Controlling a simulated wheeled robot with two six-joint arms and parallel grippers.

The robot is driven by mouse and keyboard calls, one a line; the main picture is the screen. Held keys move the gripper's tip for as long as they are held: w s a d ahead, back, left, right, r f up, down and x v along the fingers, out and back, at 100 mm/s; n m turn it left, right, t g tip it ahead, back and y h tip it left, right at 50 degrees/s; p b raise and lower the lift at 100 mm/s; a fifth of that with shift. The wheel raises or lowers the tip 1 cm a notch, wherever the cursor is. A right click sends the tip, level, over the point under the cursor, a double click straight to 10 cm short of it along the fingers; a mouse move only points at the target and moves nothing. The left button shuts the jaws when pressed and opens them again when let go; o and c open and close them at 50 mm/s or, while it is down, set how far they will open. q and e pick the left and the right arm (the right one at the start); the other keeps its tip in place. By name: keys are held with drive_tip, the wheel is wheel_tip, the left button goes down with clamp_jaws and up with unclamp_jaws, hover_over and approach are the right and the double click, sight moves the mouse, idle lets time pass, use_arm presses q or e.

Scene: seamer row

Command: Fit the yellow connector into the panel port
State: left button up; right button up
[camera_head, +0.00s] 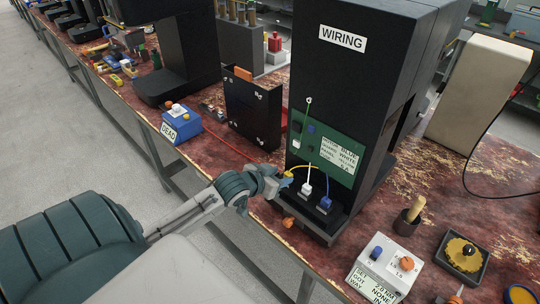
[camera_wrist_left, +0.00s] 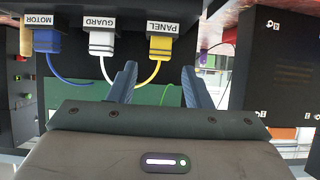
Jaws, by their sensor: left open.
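The yellow connector (camera_wrist_left: 159,48) sits against the block labelled PANEL (camera_wrist_left: 164,28) in the left wrist view, its yellow wire curving away. How deep it sits in the port cannot be told. My left gripper (camera_wrist_left: 159,72) is open, its two blue-grey fingers apart on either side of the wire, the connector just beyond the tips. In the head view my left gripper (camera_head: 283,183) is at the front left of the WIRING cabinet (camera_head: 345,90) and largely covers the connector. The right gripper is not in view.
A white connector (camera_wrist_left: 102,45) is at GUARD and a blue connector (camera_wrist_left: 46,42) at MOTOR, close beside. A green board (camera_head: 325,150) is behind them. A grey control box (camera_head: 384,268) stands right of the cabinet, a blue DEAD box (camera_head: 181,126) to the left.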

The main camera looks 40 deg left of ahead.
use_arm(q)
drive_tip(key=shift+v, duration=2.5)
